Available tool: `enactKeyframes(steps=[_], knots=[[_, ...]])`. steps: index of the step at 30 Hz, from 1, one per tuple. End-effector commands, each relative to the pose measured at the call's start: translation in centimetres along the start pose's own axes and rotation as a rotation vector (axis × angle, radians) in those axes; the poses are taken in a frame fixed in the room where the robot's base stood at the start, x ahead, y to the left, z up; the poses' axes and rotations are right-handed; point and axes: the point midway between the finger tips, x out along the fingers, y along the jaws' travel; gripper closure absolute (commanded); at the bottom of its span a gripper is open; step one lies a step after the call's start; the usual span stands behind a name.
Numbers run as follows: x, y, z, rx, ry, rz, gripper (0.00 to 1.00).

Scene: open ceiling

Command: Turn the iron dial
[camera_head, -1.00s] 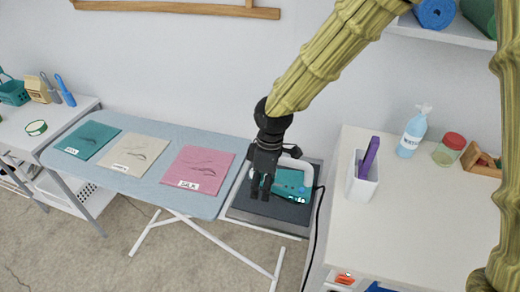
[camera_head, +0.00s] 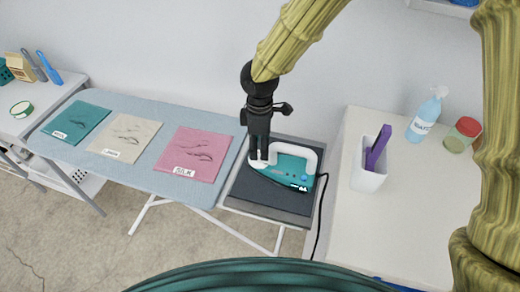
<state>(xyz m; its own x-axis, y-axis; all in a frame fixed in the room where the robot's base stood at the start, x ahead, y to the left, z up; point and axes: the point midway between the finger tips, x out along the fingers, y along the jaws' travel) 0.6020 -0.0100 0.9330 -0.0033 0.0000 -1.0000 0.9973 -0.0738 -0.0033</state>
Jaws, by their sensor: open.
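The iron (camera_head: 290,174) is teal with a white handle and lies on a dark rest pad (camera_head: 255,192) at the right end of the ironing board. A small blue round part (camera_head: 304,177), perhaps the dial, shows on its right side; any marks on it are too small to read. My black gripper (camera_head: 259,152) points down at the left end of the iron, by the white handle. Its fingers are open, and whether they touch the iron cannot be told.
The blue ironing board (camera_head: 150,180) carries a teal, a cream and a pink cloth (camera_head: 194,153), the pink one labelled "SILK". A white table (camera_head: 400,215) on the right holds a white holder (camera_head: 367,178), a spray bottle (camera_head: 426,115) and a red-lidded jar (camera_head: 463,135). A black cord runs beside the iron.

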Motion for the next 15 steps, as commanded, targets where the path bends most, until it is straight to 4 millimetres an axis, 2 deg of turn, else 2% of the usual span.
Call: enactKeyframes(steps=[6,15], knots=[[2.5,-0.1,0.1,0.001,-0.001,-0.001,0.49],[3.4,0.0,0.1,0.001,0.001,0.001,0.49]])
